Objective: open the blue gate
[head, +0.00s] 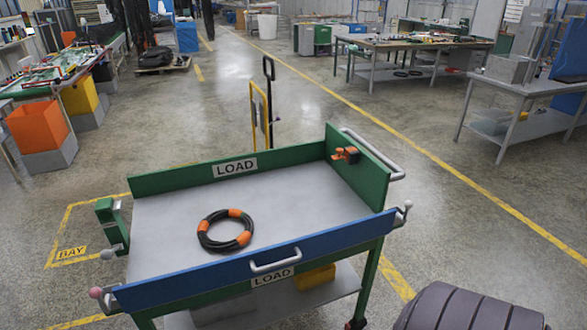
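The blue gate (205,279) is the long front panel of a green cart with a grey deck (170,222). It stands upright along the near edge and looks shut. A pale bar handle (275,260) sits at its middle. A lever with a pink knob (96,292) is at its left end, and a lever with a grey knob (407,205) is at its right end. I cannot tell whether either lever is latched. Neither of my grippers is in view, and nothing touches the gate.
A black and orange hose coil (225,230) lies on the deck. An orange item (345,154) sits by the green right wall (356,175). A yellow box (315,277) is on the lower shelf. A dark ribbed shape (465,308) fills the bottom right.

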